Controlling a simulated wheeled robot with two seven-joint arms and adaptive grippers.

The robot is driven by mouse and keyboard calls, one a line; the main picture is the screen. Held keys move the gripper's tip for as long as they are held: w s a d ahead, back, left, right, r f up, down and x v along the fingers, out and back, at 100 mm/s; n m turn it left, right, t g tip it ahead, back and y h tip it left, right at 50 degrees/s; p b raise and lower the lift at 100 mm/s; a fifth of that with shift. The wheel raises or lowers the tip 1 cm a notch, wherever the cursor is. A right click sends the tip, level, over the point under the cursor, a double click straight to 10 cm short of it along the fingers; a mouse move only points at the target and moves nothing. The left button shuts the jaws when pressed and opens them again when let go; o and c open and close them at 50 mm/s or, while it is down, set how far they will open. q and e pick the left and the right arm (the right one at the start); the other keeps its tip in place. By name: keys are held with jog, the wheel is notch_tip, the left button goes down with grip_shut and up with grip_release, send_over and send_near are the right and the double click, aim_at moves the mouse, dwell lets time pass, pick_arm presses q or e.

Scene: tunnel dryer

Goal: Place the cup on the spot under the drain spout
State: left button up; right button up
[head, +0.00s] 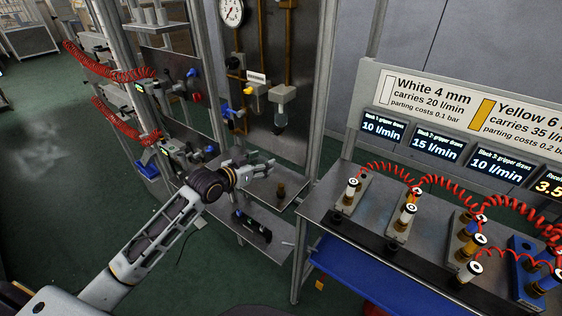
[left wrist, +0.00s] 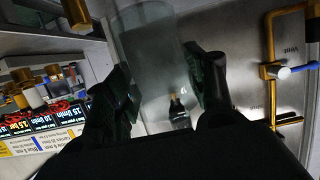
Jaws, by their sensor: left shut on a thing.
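My left gripper (head: 258,167) reaches in over the small metal shelf (head: 232,205) below the gauge panel. In the left wrist view its two dark fingers stand on either side of a pale, see-through cup (left wrist: 150,48), and it is shut on it. The cup is hard to make out in the head view. My right gripper is out of view.
To the right is a bench (head: 375,250) with several fittings and red coiled hoses (head: 385,168). A metal post (head: 325,90) rises between them.

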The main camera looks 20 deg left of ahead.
aim_at(265, 157)
pick_arm(q)
jog(key=w, duration=0.2)
jog(key=w+d, duration=0.1)
jog(key=w, duration=0.1)
jog(key=shift+d, duration=0.2)
jog(key=shift+w+d+p, duration=0.2)
jog(key=shift+w+d, duration=0.2)
jog(key=shift+w, duration=0.7)
jog(key=shift+w+d+p, duration=0.2)
jog(key=shift+w+d, duration=0.2)
jog(key=shift+w, duration=0.65)
jog(key=shift+w+d+p, duration=0.2)
jog(key=shift+w+d, duration=0.2)
jog(key=shift+w, duration=0.7)
jog(key=shift+w+f, duration=0.1)
jog(key=shift+f, duration=1.45)
jog(key=shift+f+p, duration=0.35)
jog(key=shift+f, duration=1.15)
jog(key=shift+w+d+f, duration=0.15)
jog(key=shift+f, duration=0.25)
